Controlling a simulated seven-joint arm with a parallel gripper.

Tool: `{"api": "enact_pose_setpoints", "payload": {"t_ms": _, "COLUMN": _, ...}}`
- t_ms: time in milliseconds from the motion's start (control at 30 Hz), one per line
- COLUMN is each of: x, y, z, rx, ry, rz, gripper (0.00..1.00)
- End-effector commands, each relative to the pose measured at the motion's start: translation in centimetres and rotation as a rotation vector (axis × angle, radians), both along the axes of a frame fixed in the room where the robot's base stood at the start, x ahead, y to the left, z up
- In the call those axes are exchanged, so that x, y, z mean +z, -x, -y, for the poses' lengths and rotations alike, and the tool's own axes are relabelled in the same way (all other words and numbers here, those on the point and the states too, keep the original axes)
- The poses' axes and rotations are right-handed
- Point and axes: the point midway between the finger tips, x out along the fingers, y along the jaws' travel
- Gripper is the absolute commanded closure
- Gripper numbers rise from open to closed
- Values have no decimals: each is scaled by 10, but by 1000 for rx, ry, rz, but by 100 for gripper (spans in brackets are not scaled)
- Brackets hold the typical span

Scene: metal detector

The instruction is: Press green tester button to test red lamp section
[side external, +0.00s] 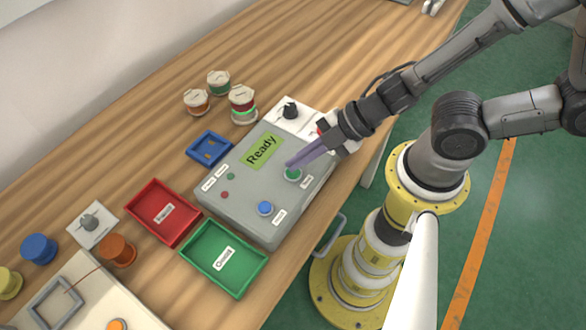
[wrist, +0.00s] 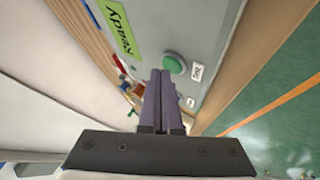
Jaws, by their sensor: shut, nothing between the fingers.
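The grey tester box (side external: 245,213) lies on the wooden table. Its display (side external: 262,151) reads "Ready". The green button (side external: 293,174) is on its right part, and a blue button (side external: 265,208) is nearer the front. A small red lamp (side external: 225,195) and a small green lamp (side external: 231,176) are on its left part. My gripper (side external: 289,165) is shut and empty, its purple fingertips just above and beside the green button. In the wrist view the green button (wrist: 174,63) appears just past the fingertips (wrist: 160,72). I cannot tell whether they touch it.
A red tray (side external: 163,212) and a green tray (side external: 224,258) stand left of and in front of the box. Several spools (side external: 241,98) stand at the back. A white panel with a black knob (side external: 290,111) is behind the box.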

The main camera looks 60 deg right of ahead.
Motion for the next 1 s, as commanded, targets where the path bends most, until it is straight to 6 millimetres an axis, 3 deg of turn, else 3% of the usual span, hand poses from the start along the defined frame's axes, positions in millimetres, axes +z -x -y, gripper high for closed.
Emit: {"api": "enact_pose_setpoints", "payload": {"t_ms": 1000, "x": -7, "y": 0, "z": 0, "rx": 0, "ry": 0, "rz": 0, "gripper": 100}}
